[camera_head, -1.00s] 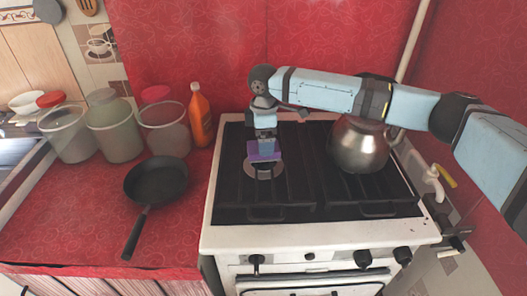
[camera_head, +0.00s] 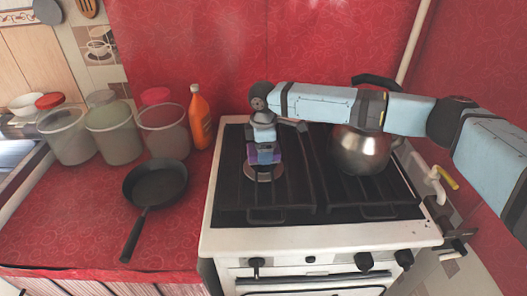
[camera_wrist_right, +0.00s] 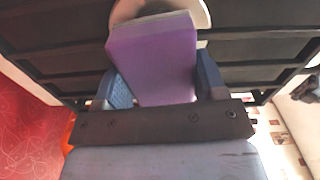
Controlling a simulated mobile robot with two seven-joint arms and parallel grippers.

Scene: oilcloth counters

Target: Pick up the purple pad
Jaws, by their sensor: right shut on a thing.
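The purple pad (camera_head: 267,157) is over the left rear part of the stove, above a pale round burner (camera_head: 264,174). It also shows in the right wrist view (camera_wrist_right: 152,62) as a flat purple block with a lighter edge, between the two blue fingers. My right gripper (camera_head: 264,150) points down and is shut on the pad; it shows in the right wrist view (camera_wrist_right: 160,88) too. Whether the pad touches the stove I cannot tell. My left gripper is not in view.
A metal kettle (camera_head: 360,148) stands on the right of the stove (camera_head: 300,203), behind and below my right forearm. A black frying pan (camera_head: 156,181) lies on the red counter at left. An orange bottle (camera_head: 199,118) and several jars (camera_head: 113,133) stand behind the pan.

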